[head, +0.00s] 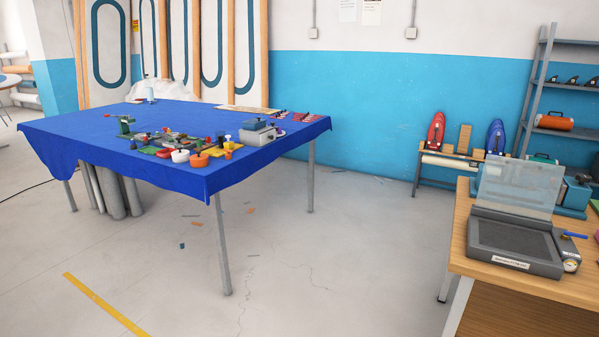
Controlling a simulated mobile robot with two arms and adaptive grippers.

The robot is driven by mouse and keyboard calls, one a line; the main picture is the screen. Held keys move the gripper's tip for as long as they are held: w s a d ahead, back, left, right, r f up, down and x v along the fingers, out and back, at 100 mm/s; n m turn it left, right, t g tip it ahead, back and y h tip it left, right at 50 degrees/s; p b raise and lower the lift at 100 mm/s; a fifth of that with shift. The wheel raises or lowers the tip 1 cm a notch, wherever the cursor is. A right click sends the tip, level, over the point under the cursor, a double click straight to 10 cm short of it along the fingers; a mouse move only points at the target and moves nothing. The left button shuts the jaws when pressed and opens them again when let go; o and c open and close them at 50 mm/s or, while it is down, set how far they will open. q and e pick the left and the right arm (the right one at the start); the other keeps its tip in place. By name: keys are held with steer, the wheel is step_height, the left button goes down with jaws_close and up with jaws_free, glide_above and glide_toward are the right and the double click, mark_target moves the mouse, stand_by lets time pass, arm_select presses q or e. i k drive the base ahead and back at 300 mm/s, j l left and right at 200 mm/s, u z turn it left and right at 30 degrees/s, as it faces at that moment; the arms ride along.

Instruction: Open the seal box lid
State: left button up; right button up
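A grey box (271,137) with a darker blue-grey lid (256,125) stands at the right side of the blue-covered table; the lid looks shut. On the wooden bench at the right sits a dark grey flat case (513,240) with a clear lid (519,188) standing up, a gauge and a blue handle. Its front label is too small to read. I cannot tell from the picture which of the two is the seal box. Neither of my grippers shows in the head view.
The blue table (90,125) holds small coloured parts, a white pot (180,156) and an orange pot (199,160). Several rolls stand under it. The floor between table and wooden bench (462,230) is mostly clear, with small scraps. A low rack (430,165) stands by the wall.

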mark_target(252, 121)
steer(key=i, duration=2.75)
steer(key=i+u, duration=0.2)
steer(key=i, duration=0.3)
steer(key=i+l+u, duration=0.1)
steer(key=i+u, duration=0.15)
steer(key=i, duration=0.25)
steer(key=i+l+u, duration=0.2)
steer(key=i, duration=0.35)
